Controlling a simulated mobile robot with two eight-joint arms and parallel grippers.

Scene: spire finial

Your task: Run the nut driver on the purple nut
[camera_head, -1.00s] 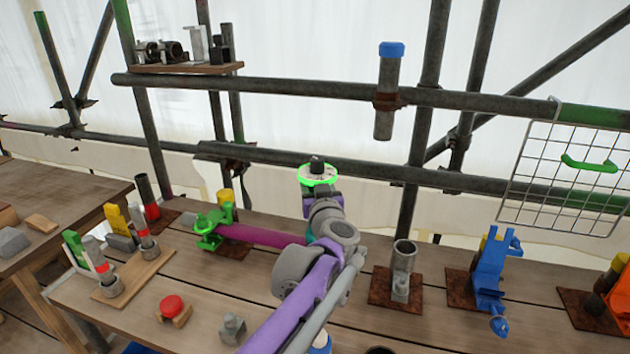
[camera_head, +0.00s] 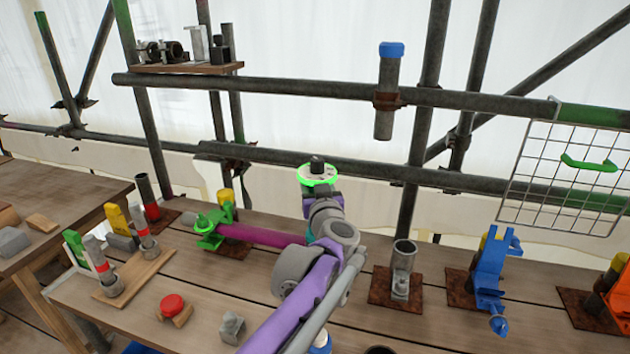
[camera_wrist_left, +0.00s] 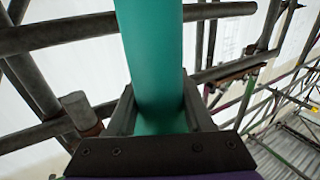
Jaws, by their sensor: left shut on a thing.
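In the left wrist view my left gripper (camera_wrist_left: 160,105) is shut on a thick teal cylinder (camera_wrist_left: 152,45), which runs up out of the picture between the jaws. It may be the nut driver; its working end is out of view. In the head view a purple and grey arm of mine reaches up from the bottom middle. At its far end is a pale disc with a bright green rim and a dark knob (camera_head: 318,172). A magenta bar (camera_head: 262,236) runs from a green clamp (camera_head: 212,232) to behind the arm. I cannot make out a purple nut in either view.
Scaffold tubes (camera_head: 300,90) cross behind the bench. A blue-capped post (camera_head: 384,115) is clamped to the upper tube. A grey tube stand (camera_head: 402,268) and a blue fixture (camera_head: 490,270) stand right of the arm.

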